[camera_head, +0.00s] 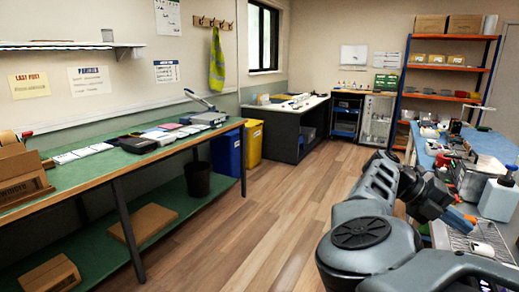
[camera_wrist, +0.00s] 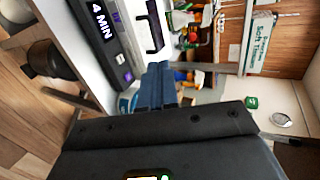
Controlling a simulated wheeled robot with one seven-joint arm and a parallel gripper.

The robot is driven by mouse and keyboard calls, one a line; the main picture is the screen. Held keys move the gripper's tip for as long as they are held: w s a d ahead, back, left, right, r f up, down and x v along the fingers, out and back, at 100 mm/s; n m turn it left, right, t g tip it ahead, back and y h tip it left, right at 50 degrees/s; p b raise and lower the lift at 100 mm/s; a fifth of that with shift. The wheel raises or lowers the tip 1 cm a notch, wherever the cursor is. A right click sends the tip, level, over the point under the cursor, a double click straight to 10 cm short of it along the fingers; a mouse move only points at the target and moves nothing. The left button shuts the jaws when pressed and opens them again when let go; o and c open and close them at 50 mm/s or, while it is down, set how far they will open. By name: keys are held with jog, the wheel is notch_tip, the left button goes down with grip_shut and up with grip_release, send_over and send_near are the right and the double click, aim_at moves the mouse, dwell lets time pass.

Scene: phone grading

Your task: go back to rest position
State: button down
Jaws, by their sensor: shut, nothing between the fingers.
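My gripper (camera_head: 458,217) is at the right of the head view, beside the blue-topped bench, its blue fingers pointing down and right. In the wrist view my gripper (camera_wrist: 157,80) shows its blue fingers together in the middle, with nothing visible between them. My grey arm bends across the lower right of the head view. No separate task object is named.
The blue bench (camera_head: 492,143) at right is crowded, with a white bottle (camera_head: 499,197) close to my gripper. A dark device reading "4 MIN" (camera_wrist: 104,35) shows in the wrist view. A green bench (camera_head: 95,165) stands left. The wooden floor (camera_head: 235,225) between is clear.

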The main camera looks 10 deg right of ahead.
jog(key=s+d+n+g+h, duration=0.1)
jog(key=s+d+g+h, duration=0.1)
jog(key=s+d+h, duration=0.6)
jog(key=s+d+r+n+t+h, duration=0.3)
jog(key=s+r+n+t+h, duration=0.2)
jog(key=s+n+t+h, duration=0.35)
jog(key=s+a+f+n+t+y, duration=0.35)
jog(key=a+n+t+y, duration=0.4)
jog(key=n, duration=0.25)
jog(key=s+a+f+n+t+y, duration=0.35)
jog(key=a+n+t+y, duration=0.4)
jog(key=n, duration=0.35)
jog(key=s+a+f+n+t+y, duration=0.3)
jog(key=s+a+n+t+y, duration=0.2)
jog(key=a+n+t+y, duration=0.4)
jog(key=s+a+f+n+g+y, duration=0.1)
jog(key=s+a+n+g+y, duration=0.25)
jog(key=s+a+g, duration=0.85)
jog(key=s+a+f+t+b, duration=0.2)
jog(key=s+f+t+b, duration=0.1)
jog(key=f+b, duration=0.6)
jog(key=shift+s+a+f+h+b, duration=0.2)
jog(key=shift+s+f+h+b, duration=0.15)
jog(key=shift+s, duration=0.2)
